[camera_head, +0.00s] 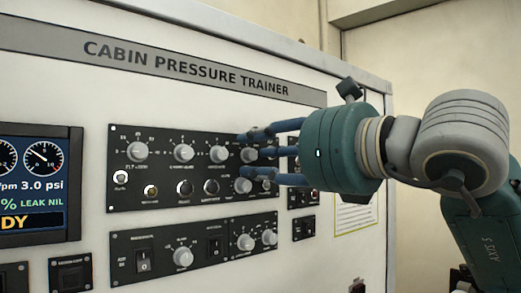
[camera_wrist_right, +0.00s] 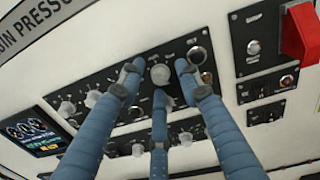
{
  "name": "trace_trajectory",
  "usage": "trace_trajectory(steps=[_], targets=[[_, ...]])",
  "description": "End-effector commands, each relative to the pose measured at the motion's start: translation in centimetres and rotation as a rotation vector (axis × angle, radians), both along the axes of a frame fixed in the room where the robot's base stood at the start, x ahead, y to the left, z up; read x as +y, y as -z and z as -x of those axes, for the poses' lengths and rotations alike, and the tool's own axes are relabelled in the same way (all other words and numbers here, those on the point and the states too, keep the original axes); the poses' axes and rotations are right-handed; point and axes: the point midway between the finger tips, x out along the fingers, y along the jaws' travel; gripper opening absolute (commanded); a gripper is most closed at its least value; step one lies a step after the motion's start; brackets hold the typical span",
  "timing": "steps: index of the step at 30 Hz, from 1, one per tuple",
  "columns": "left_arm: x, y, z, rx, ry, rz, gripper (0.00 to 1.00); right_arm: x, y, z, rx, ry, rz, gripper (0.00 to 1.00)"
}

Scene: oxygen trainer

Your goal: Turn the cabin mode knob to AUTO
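The cabin mode knob cannot be picked out by its label, as the panel lettering is too small to read. The upper black panel (camera_head: 118,188) carries a row of pale round knobs: a left knob (camera_head: 137,152), a second knob (camera_head: 183,153), a third knob (camera_head: 218,154) and a right knob (camera_head: 249,155). My right gripper (camera_head: 248,154) has its blue fingers at the panel's right end. In the right wrist view its three fingers are spread around a pale knob (camera_wrist_right: 160,73), with visible gaps beside it. My left gripper is out of view.
A lower black panel (camera_head: 212,262) has more knobs and switches. A display screen (camera_head: 35,185) is at the left. In the right wrist view, a red block (camera_wrist_right: 300,32) sticks out at the upper right, above small switch panels (camera_wrist_right: 266,88).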

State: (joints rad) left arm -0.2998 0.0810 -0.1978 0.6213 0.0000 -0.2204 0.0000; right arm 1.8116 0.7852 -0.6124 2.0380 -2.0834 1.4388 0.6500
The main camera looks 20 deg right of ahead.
Motion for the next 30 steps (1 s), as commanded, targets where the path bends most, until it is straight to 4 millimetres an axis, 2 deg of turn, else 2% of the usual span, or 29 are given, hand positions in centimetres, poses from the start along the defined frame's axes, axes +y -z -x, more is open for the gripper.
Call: trace_trajectory(steps=[3, 9, 20, 30], targets=[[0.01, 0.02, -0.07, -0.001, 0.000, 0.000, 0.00, 0.00, 0.02, 0.01, 0.000, 0.000, 0.000, 0.34], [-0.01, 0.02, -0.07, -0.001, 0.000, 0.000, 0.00, -0.01, 0.00, 0.03, 0.000, 0.000, 0.000, 0.00], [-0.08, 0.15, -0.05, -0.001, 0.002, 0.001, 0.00, -0.04, -0.09, 0.07, -0.012, 0.001, 0.025, 0.00], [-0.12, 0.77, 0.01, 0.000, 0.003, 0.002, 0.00, -0.04, -0.15, 0.10, -0.084, 0.001, 0.217, 0.00]])
